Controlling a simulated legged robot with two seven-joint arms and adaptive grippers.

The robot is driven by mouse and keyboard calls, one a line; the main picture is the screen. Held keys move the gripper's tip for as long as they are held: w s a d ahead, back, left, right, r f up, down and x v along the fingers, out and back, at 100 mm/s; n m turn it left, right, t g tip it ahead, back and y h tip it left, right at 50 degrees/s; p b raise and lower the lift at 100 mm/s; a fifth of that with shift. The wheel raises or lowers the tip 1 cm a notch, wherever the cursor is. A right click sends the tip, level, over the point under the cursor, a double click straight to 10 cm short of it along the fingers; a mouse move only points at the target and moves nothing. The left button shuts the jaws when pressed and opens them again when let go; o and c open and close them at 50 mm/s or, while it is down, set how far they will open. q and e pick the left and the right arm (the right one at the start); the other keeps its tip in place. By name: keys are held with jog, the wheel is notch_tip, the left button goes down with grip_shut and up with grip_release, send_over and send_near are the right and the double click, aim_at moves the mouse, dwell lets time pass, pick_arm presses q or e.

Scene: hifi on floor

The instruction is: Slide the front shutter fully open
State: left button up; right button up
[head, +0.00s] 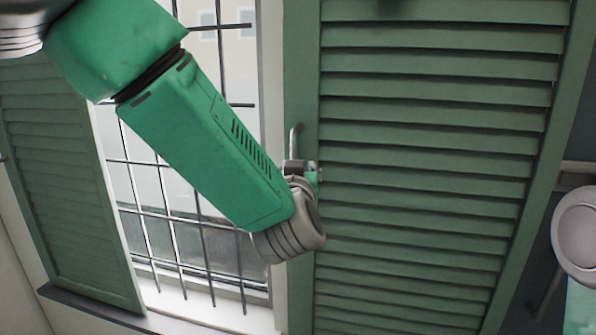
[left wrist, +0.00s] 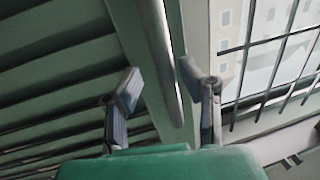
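The front shutter (head: 430,165) is a large green louvred panel filling the right half of the head view. Its grey vertical bar handle (head: 296,140) is on its left edge; the lower part is hidden behind my left arm. My left gripper (left wrist: 159,84) is at this handle. In the left wrist view its two fingers are apart, one on each side of the handle (left wrist: 160,45), with gaps visible on both sides. I cannot tell how deep the handle sits between them. In the head view the gripper is mostly hidden by my wrist. My right gripper is not in view.
Another green louvred shutter (head: 65,185) is at the left. Between the two, a barred window (head: 175,225) is uncovered, with a pale sill (head: 210,308) below. My left arm crosses in front of it. Part of my right arm shows at the right edge.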

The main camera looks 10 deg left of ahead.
pick_arm(q)
jog(key=s+d, duration=0.1)
jog(key=s, duration=1.1)
jog(key=shift+d, duration=0.25)
jog(key=s+a+f+m+g+h+b, duration=0.1)
jog(key=s+a+f+g+b, duration=0.15)
jog(key=f, duration=0.95)
jog(key=s+a+f+g+h+b, duration=0.1)
jog(key=s+a+f+g+b, duration=0.2)
jog(key=f, duration=0.9)
jog(key=s+a+f+m+g+b, duration=0.1)
jog(key=a+f+g+b, duration=0.2)
jog(key=f, duration=0.9)
jog(key=s+a+f+g+b, duration=0.2)
jog(key=s+a+f+g, duration=0.2)
jog(key=s+f, duration=0.7)
jog(key=s+a+f+g+b, duration=0.2)
jog(key=s+a+f+g, duration=0.2)
jog(key=s+a+f, duration=0.3)
jog(key=s+f, duration=0.3)
jog(key=s, duration=0.2)
jog(key=shift+s+f+g+b, duration=0.3)
jog(key=shift+f+g, duration=0.05)
jog(key=shift+f, duration=0.05)
jog(key=shift+w, duration=0.15)
